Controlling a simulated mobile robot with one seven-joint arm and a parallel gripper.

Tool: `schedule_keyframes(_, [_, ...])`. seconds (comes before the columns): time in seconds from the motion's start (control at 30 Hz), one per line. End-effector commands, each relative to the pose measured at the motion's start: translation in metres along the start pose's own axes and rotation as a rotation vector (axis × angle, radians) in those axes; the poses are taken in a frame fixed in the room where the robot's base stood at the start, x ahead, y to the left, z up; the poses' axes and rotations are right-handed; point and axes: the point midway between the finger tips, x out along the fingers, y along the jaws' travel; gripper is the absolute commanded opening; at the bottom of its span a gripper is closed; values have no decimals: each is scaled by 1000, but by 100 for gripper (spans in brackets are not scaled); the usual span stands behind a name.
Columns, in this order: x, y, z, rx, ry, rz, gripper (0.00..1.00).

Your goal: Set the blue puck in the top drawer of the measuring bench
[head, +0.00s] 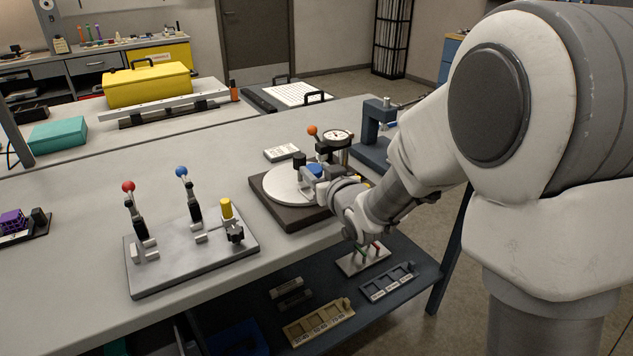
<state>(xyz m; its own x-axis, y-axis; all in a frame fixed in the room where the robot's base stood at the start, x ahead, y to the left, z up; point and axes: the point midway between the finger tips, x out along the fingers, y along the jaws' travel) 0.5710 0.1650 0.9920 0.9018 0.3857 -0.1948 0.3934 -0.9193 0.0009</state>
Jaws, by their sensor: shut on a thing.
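The blue puck (316,168) is at the round white plate of a dial gauge stand on the bench, at the middle of the head view. My gripper (313,180) reaches in from the right at the plate and is shut on the blue puck. The fingers are small and partly hidden by my wrist, so I cannot tell whether the puck touches the plate. The near bench (60,240) has a grey top. I cannot make out its top drawer in this view.
The round white plate (283,187) sits on a dark base, with the dial gauge (337,137) close behind my gripper. A metal fixture (165,272) with upright red-knobbed and blue-knobbed levers stands to the left. A blue clamp frame (374,125) stands behind my forearm. The bench's left front is mostly clear.

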Motion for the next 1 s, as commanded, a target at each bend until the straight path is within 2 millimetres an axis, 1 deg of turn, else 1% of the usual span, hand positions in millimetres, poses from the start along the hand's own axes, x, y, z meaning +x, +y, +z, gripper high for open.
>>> schedule_keyframes(0.03, [-10,17,-7,1,-1,13,0])
schedule_keyframes(0.2, [-35,50,-26,1,-2,14,0])
schedule_keyframes(0.3, [-48,66,-35,0,-2,12,0])
schedule_keyframes(0.43, [-60,82,-44,1,-3,10,0])
schedule_keyframes(0.6, [-69,94,-49,2,-5,9,0])
schedule_keyframes(0.77, [-66,96,-43,9,-11,19,0])
schedule_keyframes(0.87, [-61,96,-33,15,-14,45,0])
schedule_keyframes(1.0, [-59,102,-12,28,-15,114,0])
